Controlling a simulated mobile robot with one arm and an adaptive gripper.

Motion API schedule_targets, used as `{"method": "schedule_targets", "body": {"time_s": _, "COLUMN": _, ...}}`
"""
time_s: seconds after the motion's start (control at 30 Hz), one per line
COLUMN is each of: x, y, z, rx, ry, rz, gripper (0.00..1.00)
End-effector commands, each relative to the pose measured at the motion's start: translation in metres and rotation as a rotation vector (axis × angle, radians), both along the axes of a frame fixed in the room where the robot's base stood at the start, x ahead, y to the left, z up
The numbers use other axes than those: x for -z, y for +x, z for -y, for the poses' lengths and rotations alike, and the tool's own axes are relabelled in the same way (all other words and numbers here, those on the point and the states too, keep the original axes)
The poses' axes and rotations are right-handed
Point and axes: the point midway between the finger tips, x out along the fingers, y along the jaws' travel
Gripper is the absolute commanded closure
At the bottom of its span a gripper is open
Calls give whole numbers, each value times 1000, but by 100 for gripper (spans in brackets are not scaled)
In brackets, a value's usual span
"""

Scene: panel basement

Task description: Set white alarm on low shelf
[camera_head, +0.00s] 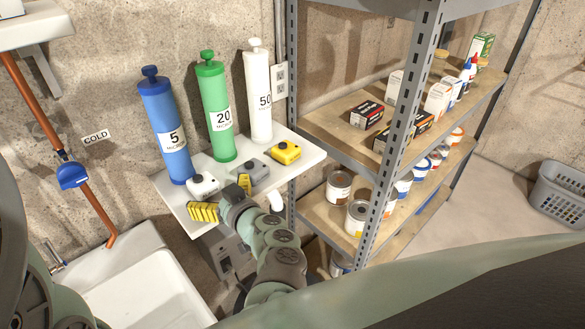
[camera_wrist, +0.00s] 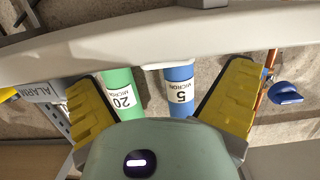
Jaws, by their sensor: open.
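The white alarm (camera_head: 203,187) sits on the left part of the white wall shelf (camera_head: 305,160), in front of the blue cylinder. My gripper (camera_head: 224,198) is at the shelf's front edge, its yellow fingers spread and nothing held between them. The white alarm is just beyond the fingers. In the wrist view my gripper (camera_wrist: 160,100) is open, with a finger at each side.
A grey alarm (camera_head: 252,172) is close to my right finger, and a yellow alarm (camera_head: 286,152) is further right. Blue (camera_head: 166,125), green (camera_head: 215,110) and white (camera_head: 257,95) cylinders stand behind. A rack post (camera_head: 405,120) stands before the boards. A sink (camera_head: 155,290) is lower left.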

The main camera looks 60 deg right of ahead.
Motion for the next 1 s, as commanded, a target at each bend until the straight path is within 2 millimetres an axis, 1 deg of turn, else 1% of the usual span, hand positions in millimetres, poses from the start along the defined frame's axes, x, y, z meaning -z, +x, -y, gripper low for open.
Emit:
{"method": "schedule_targets", "body": {"time_s": 0.17, "x": -3, "y": 12, "z": 1, "rx": -2, "ry": -1, "rz": 2, "gripper": 0}}
{"method": "schedule_targets", "body": {"time_s": 0.33, "x": -12, "y": 39, "z": 2, "rx": -3, "ry": -2, "rz": 6, "gripper": 0}}
{"method": "schedule_targets", "body": {"time_s": 0.5, "x": -4, "y": 53, "z": 6, "rx": 1, "ry": 0, "rz": 1, "gripper": 0}}
{"method": "schedule_targets", "body": {"time_s": 0.63, "x": -3, "y": 58, "z": 7, "rx": -3, "ry": -2, "rz": 2, "gripper": 0}}
{"method": "schedule_targets", "body": {"time_s": 0.83, "x": -2, "y": 58, "z": 6, "rx": -3, "ry": -2, "rz": 1, "gripper": 0}}
{"method": "schedule_targets", "body": {"time_s": 0.87, "x": -2, "y": 58, "z": 6, "rx": -3, "ry": -2, "rz": 1, "gripper": 2}}
{"method": "schedule_targets", "body": {"time_s": 1.0, "x": -2, "y": 58, "z": 7, "rx": -2, "ry": -2, "rz": 1, "gripper": 17}}
